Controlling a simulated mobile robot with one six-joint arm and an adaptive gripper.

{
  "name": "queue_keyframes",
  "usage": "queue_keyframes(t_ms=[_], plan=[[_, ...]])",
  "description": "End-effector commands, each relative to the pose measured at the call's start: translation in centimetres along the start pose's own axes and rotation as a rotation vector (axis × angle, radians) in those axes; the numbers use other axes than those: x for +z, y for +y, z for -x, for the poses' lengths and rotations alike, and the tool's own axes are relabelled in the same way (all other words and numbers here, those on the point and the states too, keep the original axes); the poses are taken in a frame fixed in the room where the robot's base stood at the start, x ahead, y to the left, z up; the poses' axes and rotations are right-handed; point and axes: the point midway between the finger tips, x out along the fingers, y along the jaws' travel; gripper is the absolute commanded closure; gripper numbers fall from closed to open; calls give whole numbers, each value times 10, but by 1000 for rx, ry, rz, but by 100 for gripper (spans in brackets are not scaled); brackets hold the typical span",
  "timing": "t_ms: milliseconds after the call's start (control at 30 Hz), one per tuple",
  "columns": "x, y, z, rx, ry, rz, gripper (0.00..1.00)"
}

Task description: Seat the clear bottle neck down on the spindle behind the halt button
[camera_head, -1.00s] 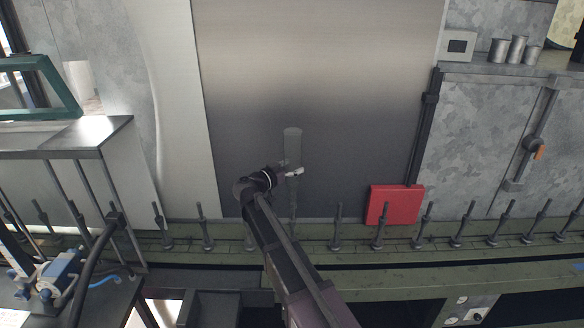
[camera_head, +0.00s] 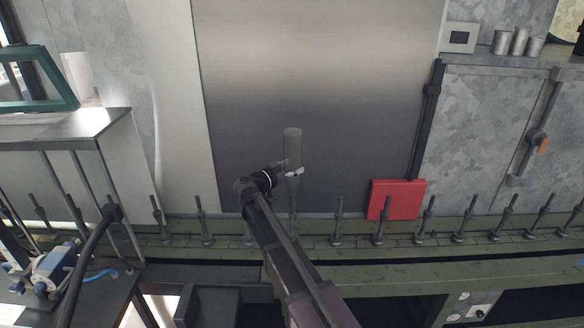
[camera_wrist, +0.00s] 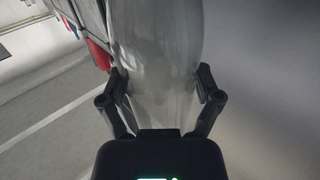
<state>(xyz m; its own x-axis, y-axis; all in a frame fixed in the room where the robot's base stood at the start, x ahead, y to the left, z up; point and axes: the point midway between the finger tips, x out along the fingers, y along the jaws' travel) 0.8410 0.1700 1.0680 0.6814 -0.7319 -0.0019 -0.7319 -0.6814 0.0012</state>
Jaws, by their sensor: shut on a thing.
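The clear bottle (camera_head: 292,150) is held upside down, wide base up and narrow neck pointing down, above the conveyor's spindle row. It fills the middle of the wrist view (camera_wrist: 160,60). My gripper (camera_head: 290,172) is shut on it, with one finger on each side in the wrist view (camera_wrist: 162,85). The neck's lower end overlaps the rail and a spindle behind, so I cannot tell whether it touches one. Upright grey spindles line the rail, including one right of the bottle (camera_head: 338,222). A small control box (camera_head: 476,310) at the front right may carry the halt button; its details are too small.
A red box (camera_head: 396,199) stands behind the spindles, right of the bottle. The green conveyor rail (camera_head: 400,245) crosses the view. A steel table (camera_head: 75,135) and a blue-and-grey device (camera_head: 45,275) are at left. A large metal panel (camera_head: 320,90) is behind.

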Motion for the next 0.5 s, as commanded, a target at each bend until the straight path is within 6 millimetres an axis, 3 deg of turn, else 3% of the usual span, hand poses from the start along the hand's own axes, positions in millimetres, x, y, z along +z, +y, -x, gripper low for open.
queue_keyframes(t_ms=[200, 500], plan=[[11, 0, 0, 0, 1, 0, 79], [12, 0, 0, 0, 1, 0, 79]])
